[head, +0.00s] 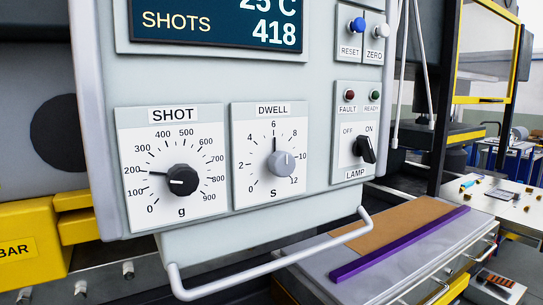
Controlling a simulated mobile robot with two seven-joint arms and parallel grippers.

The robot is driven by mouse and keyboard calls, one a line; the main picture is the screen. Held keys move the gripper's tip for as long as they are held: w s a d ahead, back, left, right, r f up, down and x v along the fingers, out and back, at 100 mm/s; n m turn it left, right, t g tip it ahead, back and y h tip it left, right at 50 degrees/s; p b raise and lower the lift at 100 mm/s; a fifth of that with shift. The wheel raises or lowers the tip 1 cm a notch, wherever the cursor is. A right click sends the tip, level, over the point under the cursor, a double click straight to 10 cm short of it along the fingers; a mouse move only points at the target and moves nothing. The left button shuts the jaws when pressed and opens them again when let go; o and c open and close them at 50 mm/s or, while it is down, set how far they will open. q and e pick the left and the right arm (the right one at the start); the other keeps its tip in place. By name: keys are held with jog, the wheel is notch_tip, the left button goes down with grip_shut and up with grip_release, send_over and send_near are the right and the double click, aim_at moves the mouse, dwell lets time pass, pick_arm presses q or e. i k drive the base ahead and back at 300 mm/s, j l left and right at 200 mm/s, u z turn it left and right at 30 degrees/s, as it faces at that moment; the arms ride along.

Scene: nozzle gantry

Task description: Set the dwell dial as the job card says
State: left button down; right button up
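The dwell dial (281,164) is a grey knob on a white plate marked DWELL, with a scale from 0 to 12 in s. Its thin black pointer stands nearly straight up, at about 6. The plate is on the front of a light grey control panel (220,90). No job card with a readable dwell value shows in the head view. Neither of my grippers is in view, and nothing touches the dial.
Left of it is the SHOT dial (183,180), its pointer near 200. Right are the black LAMP switch (364,150) and the RESET (357,25) and ZERO (380,30) buttons. A grey handle bar (270,266) juts out below the panel. A purple strip (400,243) lies on a bench.

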aim_at(282, 164)
jog(key=i+l, duration=0.1)
jog(key=l, duration=0.25)
jog(key=i+l, duration=0.15)
jog(key=l, duration=0.2)
jog(key=i+l+u, duration=0.1)
jog(key=l, duration=0.2)
jog(key=i+l, duration=0.15)
jog(key=l, duration=0.2)
